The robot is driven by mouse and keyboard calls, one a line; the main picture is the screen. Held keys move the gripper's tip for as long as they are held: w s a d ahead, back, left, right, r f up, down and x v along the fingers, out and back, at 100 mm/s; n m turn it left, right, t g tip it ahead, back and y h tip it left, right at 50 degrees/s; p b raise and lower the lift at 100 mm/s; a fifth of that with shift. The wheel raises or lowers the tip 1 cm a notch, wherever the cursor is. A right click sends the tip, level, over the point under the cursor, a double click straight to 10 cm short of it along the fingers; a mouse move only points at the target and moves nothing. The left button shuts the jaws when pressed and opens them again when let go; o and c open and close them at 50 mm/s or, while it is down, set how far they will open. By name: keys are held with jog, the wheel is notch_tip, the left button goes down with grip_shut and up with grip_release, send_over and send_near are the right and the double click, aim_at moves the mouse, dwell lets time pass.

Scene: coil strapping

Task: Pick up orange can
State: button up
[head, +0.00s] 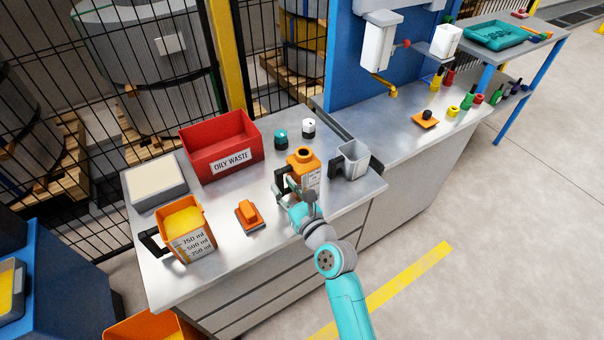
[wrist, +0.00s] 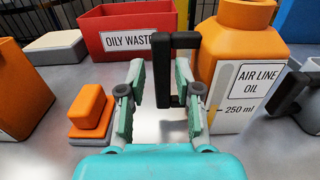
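The orange can (head: 304,168) stands upright on the metal bench top. In the wrist view the orange can (wrist: 243,65) is at the right, with a label reading "AIR LINE OIL" and "250 ml". Its black handle (wrist: 180,70) points left from the can. My gripper (head: 285,188) is at the handle side of the can. In the wrist view my gripper (wrist: 162,85) is open, its two green-padded fingers apart. The lower end of the handle appears between the fingers, nearer the right one; I cannot tell whether they touch.
A red "OILY WASTE" bin (head: 222,148) stands behind left. An orange measuring jug (head: 187,228), an orange block-shaped tool (head: 249,214) and a grey-white box (head: 156,181) are left. A grey jug (head: 352,160) stands close right of the can. Bare bench lies in front.

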aim_at(281, 182)
jog(key=shift+x, duration=1.8)
jog(key=shift+d, duration=0.1)
grip_shut()
notch_tip(281, 182, up, 10)
jog(key=shift+c, duration=2)
grip_release()
grip_shut()
